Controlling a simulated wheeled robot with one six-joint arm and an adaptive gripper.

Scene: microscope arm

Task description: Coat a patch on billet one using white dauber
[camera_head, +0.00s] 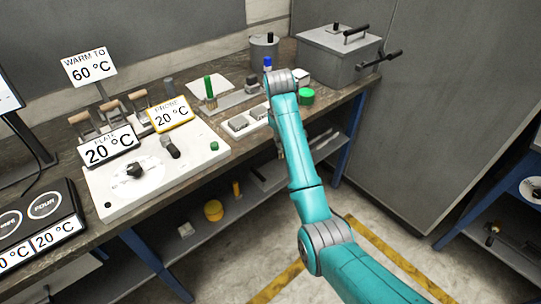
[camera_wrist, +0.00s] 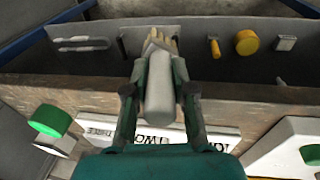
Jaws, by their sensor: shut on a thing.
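In the wrist view my gripper (camera_wrist: 160,78) is shut on the white dauber (camera_wrist: 160,100), a pale cylinder with tan bristles at its far end. The dauber is held out over the bench's front edge, with the lower shelf behind it. A white strip (camera_wrist: 225,137) with the labels ONE, TWO and THREE lies below the fingers, partly covered by my gripper. I cannot read which is billet one. My gripper is mostly hidden behind my arm there.
A green-handled tool (camera_head: 208,88) stands on a white pad. The lower shelf holds a yellow round item (camera_head: 213,210).

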